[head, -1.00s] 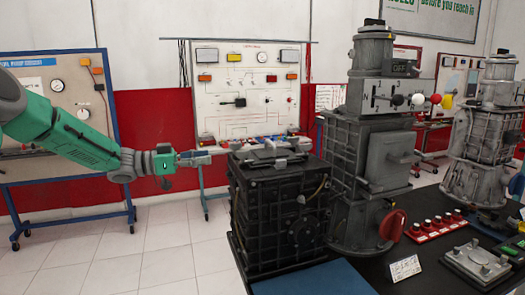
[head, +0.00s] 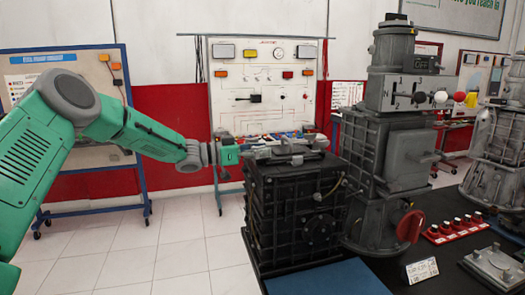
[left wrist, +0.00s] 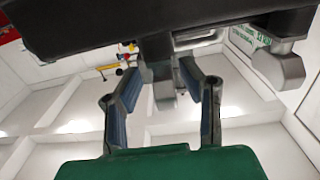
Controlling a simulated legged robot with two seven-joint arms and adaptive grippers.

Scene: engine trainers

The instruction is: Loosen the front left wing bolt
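The black ribbed box (head: 290,215) stands on the bench with a grey clamped plate on top. My left gripper (head: 257,153) reaches in level from the left at the box's upper left edge. In the left wrist view, which looks upside down, the two blue-padded fingers of my left gripper (left wrist: 162,75) are apart. A grey bolt-like part (left wrist: 160,72) below the dark box edge (left wrist: 110,22) shows between their tips; I cannot tell if they touch it. A second grey lobed part (left wrist: 280,65) hangs at the right. The wing bolts are too small to tell apart in the head view.
A tall grey machine (head: 395,150) with coloured lever knobs stands right of the box.

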